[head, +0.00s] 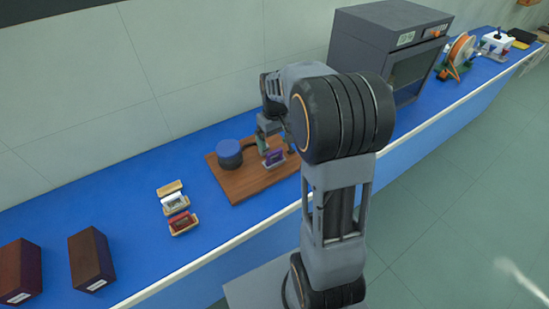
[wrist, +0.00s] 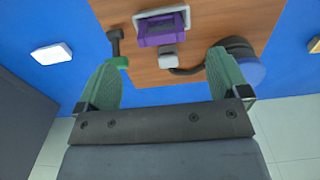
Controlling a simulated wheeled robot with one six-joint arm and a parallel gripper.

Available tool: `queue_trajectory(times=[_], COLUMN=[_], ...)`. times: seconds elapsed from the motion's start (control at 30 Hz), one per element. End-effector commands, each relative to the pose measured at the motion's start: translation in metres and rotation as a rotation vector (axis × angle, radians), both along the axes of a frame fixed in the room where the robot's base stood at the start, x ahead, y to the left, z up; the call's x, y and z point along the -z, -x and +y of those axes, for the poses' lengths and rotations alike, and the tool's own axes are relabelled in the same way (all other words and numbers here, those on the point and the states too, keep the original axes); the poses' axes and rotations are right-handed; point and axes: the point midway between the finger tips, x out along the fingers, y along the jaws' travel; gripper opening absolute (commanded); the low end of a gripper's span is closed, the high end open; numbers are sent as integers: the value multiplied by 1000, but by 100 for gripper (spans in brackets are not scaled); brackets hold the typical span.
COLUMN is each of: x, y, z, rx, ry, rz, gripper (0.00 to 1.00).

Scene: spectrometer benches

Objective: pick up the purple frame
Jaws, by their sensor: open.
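The purple frame (head: 274,158) lies on a wooden board on the blue bench in the head view. In the wrist view the purple frame (wrist: 163,29) is set against a pale grey or white piece, near the top of the picture. My gripper (wrist: 170,72) is open and empty, with its two green fingers apart. The frame sits ahead of the fingertips, roughly between their lines, not touched by them. In the head view my arm hides part of the board, and my gripper (head: 264,146) shows just left of the frame.
A dark round block with a blue top (head: 229,154) stands on the wooden board (head: 240,190), left of the frame. Small trays with white (head: 174,203) and red (head: 182,222) pieces lie further left. A grey oven-like box (head: 390,40) stands behind my arm.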

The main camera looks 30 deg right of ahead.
Motion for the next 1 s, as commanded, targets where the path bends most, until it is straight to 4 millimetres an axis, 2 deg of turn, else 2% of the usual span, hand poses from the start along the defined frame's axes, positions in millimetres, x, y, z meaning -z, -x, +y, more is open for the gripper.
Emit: queue_trajectory(times=[0.1,0.37,0.7,1.0], x=[15,29,70,76], y=[0,0,-3,-3], z=[0,0,1,1], rx=[0,0,1,1], ry=[0,0,0,1], rz=[1,0,1,-2], gripper=[94,94,94,94])
